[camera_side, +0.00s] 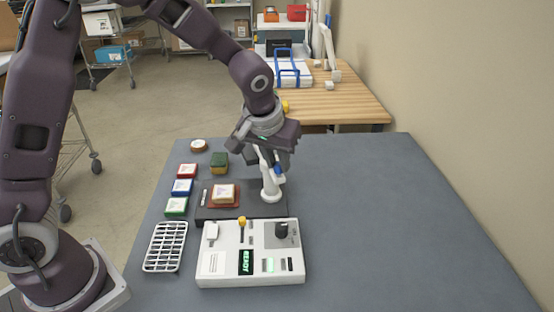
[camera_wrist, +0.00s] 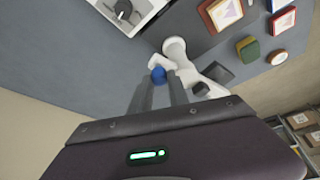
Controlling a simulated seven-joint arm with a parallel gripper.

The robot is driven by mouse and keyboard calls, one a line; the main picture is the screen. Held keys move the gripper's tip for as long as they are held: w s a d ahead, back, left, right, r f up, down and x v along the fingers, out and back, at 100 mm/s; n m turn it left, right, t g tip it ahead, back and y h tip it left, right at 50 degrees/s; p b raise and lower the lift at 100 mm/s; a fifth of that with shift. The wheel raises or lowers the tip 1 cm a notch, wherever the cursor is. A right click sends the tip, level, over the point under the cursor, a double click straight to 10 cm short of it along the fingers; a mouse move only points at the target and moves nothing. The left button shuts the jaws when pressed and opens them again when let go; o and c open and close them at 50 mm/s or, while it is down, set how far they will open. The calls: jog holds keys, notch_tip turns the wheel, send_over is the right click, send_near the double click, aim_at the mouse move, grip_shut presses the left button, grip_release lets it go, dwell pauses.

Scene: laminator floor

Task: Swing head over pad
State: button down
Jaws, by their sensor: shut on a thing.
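The white swing head (camera_side: 268,180) stands on a post at the right end of a dark base plate (camera_side: 240,213). It also shows in the wrist view (camera_wrist: 176,50), with its arm reaching to the right, away from the pad. A blue knob (camera_wrist: 158,75) sits on it, also visible in the side view (camera_side: 278,172). My gripper (camera_wrist: 160,82) is shut on the blue knob, one finger on each side. The red pad (camera_side: 212,202) lies on the base plate left of the post, with a framed picture block (camera_side: 224,192) on it. My gripper partly hides the head in the side view.
A white control box (camera_side: 230,265) with a green READY display stands in front. A white rack (camera_side: 165,247) lies at its left. Red (camera_side: 187,170), blue (camera_side: 182,187) and green (camera_side: 176,206) blocks line the left side. The grey table at right is clear.

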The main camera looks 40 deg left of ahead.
jog(key=n, duration=0.1)
jog(key=w+n+y, duration=0.1)
jog(key=shift+w+d+n, duration=0.2)
jog(key=shift+d+n, duration=0.1)
jog(key=shift+d, duration=0.1)
jog(key=w+a+n+g+y, duration=0.1)
jog(key=w+n+g, duration=0.3)
jog(key=n, duration=0.8)
jog(key=shift+w+a+y, duration=0.15)
jog(key=shift+w+y, duration=0.45)
jog(key=shift+w, duration=0.35)
jog(key=shift+a, duration=0.1)
jog(key=c, duration=1.3)
grip_release()
